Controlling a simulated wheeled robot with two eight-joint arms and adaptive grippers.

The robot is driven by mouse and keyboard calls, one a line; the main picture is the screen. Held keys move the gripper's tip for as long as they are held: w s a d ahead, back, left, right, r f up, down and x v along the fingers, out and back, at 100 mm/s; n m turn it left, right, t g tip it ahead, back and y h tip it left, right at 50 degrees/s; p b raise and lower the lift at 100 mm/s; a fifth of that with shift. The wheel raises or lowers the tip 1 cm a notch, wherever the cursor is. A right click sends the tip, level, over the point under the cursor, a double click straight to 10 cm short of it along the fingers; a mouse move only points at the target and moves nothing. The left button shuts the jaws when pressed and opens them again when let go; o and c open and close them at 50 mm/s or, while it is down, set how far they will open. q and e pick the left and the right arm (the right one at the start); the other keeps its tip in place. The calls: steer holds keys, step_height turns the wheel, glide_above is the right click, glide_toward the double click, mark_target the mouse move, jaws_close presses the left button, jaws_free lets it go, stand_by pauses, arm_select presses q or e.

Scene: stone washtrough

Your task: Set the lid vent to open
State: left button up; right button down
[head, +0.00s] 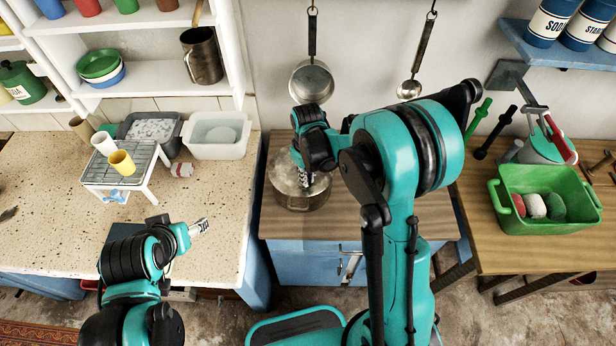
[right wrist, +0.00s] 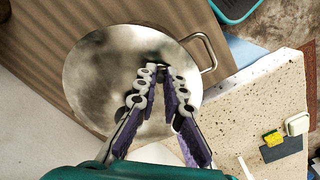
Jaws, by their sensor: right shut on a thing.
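A metal pot (head: 305,203) stands on the wooden counter, with a round shiny lid (head: 284,178) on it. In the right wrist view the lid (right wrist: 100,80) fills the middle, and a loop handle (right wrist: 208,52) sticks out at its edge. My right gripper (head: 306,183) reaches down onto the lid. In the right wrist view its fingertips (right wrist: 160,72) come together on a small dark part at the lid's middle, the lid vent, mostly hidden by the fingers. Its setting cannot be made out. My left gripper (head: 202,227) is over the speckled counter, away from the pot; whether it is open is unclear.
A white rack (head: 125,168) with cups and a white tub (head: 215,135) stand on the speckled counter (head: 45,190) at left. A green basket (head: 550,215) stands on the right table. A saucepan (head: 311,82) and ladle (head: 409,88) hang behind the pot.

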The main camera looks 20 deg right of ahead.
mark_target(304, 189)
steer(key=m, duration=0.2)
steer(key=m+b, duration=0.1)
steer(key=shift+s+a+m, duration=0.25)
steer(key=shift+a+m, duration=0.05)
steer(key=shift+s+a+m+b, duration=0.1)
steer(key=shift+a+m+b, duration=0.1)
steer(key=shift+m, duration=0.75)
steer(key=shift+s+a+m+b, duration=0.1)
steer(key=shift+a+m+b, duration=0.1)
steer(key=shift+m, duration=0.75)
steer(key=c, duration=1.6)
jaws_free()
steer(key=shift+r, duration=0.1)
step_height(304, 189, up, 12)
steer(key=shift+f, duration=0.1)
